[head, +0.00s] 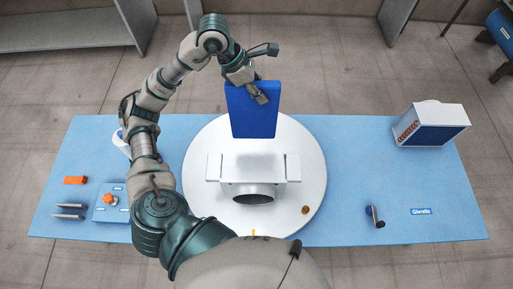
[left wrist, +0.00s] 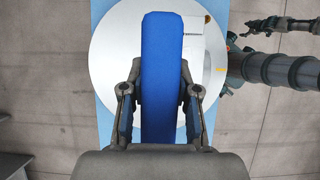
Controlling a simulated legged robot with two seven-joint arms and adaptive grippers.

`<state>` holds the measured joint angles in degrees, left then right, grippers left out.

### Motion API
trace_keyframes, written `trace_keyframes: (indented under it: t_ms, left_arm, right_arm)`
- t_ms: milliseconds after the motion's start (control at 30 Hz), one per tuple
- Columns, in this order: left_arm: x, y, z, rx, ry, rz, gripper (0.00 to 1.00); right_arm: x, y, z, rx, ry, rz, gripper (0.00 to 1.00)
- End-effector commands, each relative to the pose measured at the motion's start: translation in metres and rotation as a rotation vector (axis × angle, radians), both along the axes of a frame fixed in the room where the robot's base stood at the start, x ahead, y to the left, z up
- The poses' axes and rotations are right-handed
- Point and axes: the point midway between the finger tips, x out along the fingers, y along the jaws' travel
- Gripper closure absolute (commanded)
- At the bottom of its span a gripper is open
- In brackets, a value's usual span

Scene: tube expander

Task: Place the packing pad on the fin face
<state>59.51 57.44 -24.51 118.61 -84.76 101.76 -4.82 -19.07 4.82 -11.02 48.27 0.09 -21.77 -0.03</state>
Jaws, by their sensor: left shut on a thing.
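The packing pad (head: 252,112) is a flat blue slab, held upright or tilted over the far edge of the white turntable. In the left wrist view the pad (left wrist: 162,78) shows edge-on between the fingers. My left gripper (head: 260,92) is shut on its upper edge. The finned unit (head: 432,125) stands at the table's right end; its dark, ribbed fin face (head: 430,136) faces the front and copper bends show at its left side. The pad is well left of it. An arm end, likely my right gripper (left wrist: 248,30), shows small in the left wrist view; its fingers are unclear.
A white fixture with a grey cylinder (head: 254,190) sits on the turntable (head: 311,195). An orange part (head: 75,180), metal pins (head: 69,211) and a blue box with an orange knob (head: 113,206) lie left. A small dark roller (head: 375,216) lies right. The table between turntable and unit is clear.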

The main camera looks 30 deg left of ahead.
Motion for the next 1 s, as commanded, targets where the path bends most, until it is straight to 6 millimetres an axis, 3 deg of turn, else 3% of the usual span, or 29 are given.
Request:
trace_keyframes:
  t_ms: [167,700,833,1000]
  left_arm:
    - [-0.002,0.001,-0.035,0.004,0.007,0.0,1.0]
    - [-0.002,0.0,-0.194,0.001,0.006,0.001,1.0]
    - [-0.002,0.0,-0.221,0.002,0.005,0.0,1.0]
    - [-0.001,0.0,-0.237,0.001,0.002,0.0,1.0]
  right_arm:
    - [0.013,0.002,0.002,0.001,-0.007,-0.002,0.31]
    - [0.041,0.007,0.013,0.002,-0.017,-0.007,0.31]
    - [0.043,0.007,0.014,0.001,-0.017,-0.006,0.31]
    - [0.043,0.007,0.015,0.001,-0.017,-0.006,0.31]
